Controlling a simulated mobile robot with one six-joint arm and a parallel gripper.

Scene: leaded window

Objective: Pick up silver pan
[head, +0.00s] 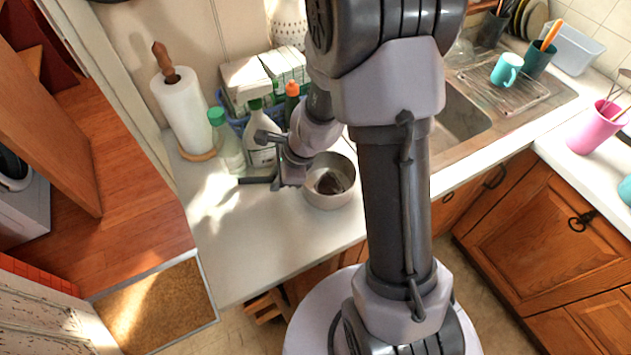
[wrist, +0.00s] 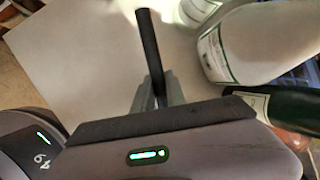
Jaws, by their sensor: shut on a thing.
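The silver pan (head: 328,199) is a round, open pan over the white counter, just right of my gripper (head: 277,176) in the head view. Its inside looks grey with a dark patch. A dark handle points left past my gripper, and the wrist view shows this dark handle (wrist: 149,40) sticking out from between the fingers of my gripper (wrist: 160,92). My gripper is shut on the handle. The pan's bowl is outside the wrist view. I cannot tell whether the pan's base touches the counter.
A green-capped bottle (head: 228,148), a white bottle (head: 260,150) and an orange-topped bottle (head: 291,100) stand close behind my gripper. A paper towel roll (head: 187,110) stands at the left. The sink (head: 455,125) is at the right. The counter's front left (head: 245,250) is clear.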

